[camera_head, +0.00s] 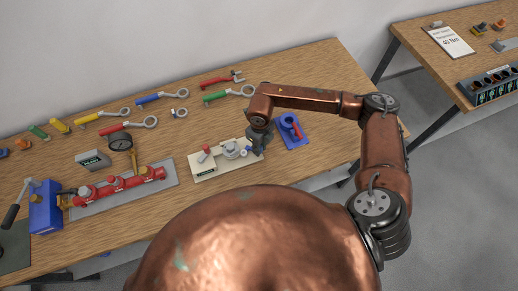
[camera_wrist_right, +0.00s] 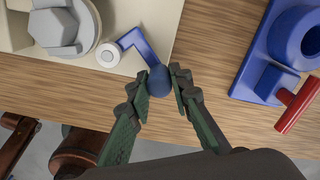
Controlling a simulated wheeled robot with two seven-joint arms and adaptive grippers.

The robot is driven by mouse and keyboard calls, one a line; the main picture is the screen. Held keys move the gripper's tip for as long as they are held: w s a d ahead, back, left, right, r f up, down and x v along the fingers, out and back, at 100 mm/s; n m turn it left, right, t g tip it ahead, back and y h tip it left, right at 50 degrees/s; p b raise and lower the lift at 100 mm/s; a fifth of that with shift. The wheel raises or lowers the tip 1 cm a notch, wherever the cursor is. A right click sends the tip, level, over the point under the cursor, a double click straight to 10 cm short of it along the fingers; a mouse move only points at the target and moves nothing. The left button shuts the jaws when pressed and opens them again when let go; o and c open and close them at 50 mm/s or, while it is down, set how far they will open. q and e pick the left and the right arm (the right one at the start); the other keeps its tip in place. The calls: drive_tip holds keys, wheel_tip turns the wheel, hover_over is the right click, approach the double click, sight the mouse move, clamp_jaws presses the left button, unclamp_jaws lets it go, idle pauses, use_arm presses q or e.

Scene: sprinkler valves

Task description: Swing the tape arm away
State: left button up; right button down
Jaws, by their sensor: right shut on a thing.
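The tape arm (camera_wrist_right: 136,44) is a blue bent bar in the right wrist view. It runs from a round white pivot (camera_wrist_right: 108,55) to a dark blue knob at its end. The pivot sits at the corner of a cream board (camera_wrist_right: 150,12), beside a grey round fitting with a hex top (camera_wrist_right: 58,28). My right gripper (camera_wrist_right: 158,84) has its two green-grey fingers closed around the blue knob, just past the board's edge. In the head view the cream board (camera_head: 208,172) lies mid-table, with my right gripper (camera_head: 257,138) at its right end. My left gripper is not in view.
A blue block with a red-handled tool (camera_head: 291,131) stands right of the board. A red pipe assembly (camera_head: 118,184) with a gauge and a blue pump (camera_head: 45,207) stand left. Several coloured wrenches lie along the back. A second table (camera_head: 455,65) is at the right.

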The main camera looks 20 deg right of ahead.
drive_tip(key=c, duration=1.7)
unclamp_jaws()
drive_tip(key=shift+c, duration=0.2)
wheel_tip(320, 180, up, 12)
